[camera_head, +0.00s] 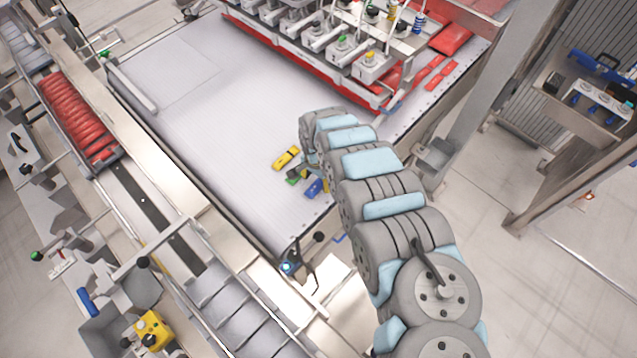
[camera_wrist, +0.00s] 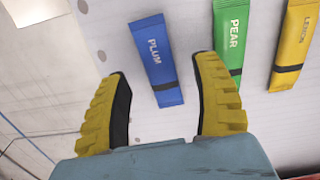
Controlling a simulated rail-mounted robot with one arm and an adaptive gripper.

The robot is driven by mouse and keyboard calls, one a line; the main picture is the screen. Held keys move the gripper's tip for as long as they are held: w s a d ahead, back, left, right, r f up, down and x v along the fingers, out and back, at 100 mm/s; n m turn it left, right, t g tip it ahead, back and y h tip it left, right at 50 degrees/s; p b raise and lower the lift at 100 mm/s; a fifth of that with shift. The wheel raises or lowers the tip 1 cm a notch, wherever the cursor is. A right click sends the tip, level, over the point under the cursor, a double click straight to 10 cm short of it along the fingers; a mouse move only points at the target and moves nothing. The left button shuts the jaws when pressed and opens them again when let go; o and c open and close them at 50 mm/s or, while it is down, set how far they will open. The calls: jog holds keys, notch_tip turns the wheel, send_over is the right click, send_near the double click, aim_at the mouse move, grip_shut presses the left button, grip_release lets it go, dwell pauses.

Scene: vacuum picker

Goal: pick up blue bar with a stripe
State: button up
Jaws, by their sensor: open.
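The blue bar (camera_wrist: 152,50) lies flat on the white surface, marked PLUM, with a dark stripe near its lower end in the wrist view. It also shows in the head view (camera_head: 315,188), partly hidden by my arm. My gripper (camera_wrist: 160,90) is open, its yellow ribbed fingers apart on either side of the bar's lower end; nothing is held. Whether the fingers are level with the bar cannot be told. A green bar (camera_wrist: 234,35) marked PEAR, with a dark stripe, lies to the right of the blue one. A yellow bar (camera_wrist: 292,45) marked LEMON, with a dark stripe, lies beyond it.
The white conveyor surface (camera_head: 200,105) is mostly clear to the left of the bars. A red-framed machine with suction heads (camera_head: 343,45) stands at the back. Red bars (camera_head: 75,115) fill a channel at the left. A metal edge runs close to the blue bar.

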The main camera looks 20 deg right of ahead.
jog(key=shift+f, duration=1.05)
jog(key=shift+c, duration=0.3)
grip_shut()
